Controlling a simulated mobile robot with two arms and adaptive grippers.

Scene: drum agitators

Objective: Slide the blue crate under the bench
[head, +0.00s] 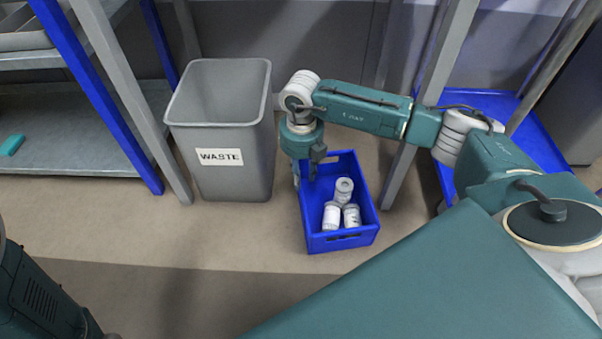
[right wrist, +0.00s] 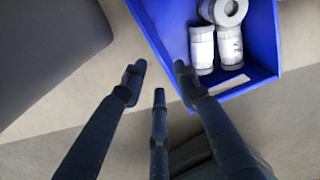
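The blue crate (head: 342,241) sits on the floor with three white, labelled containers (head: 343,190) inside. In the right wrist view the crate (right wrist: 262,84) fills the upper right. My right gripper (head: 304,177) is at the crate's far left corner. Its dark fingers (right wrist: 159,82) are spread, one close to the crate's left wall and another over the floor outside. I cannot tell whether any finger touches the wall. Grey slanted posts, one left (head: 134,92) and one right (head: 429,105), look like bench legs; no bench top shows. My left gripper is out of view.
A grey waste bin (head: 222,165) stands left of the crate, with a narrow floor gap between. A blue-framed shelf (head: 70,158) is at the left. A blue low platform (head: 538,138) lies right of the right post. Floor in front of the crate is clear.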

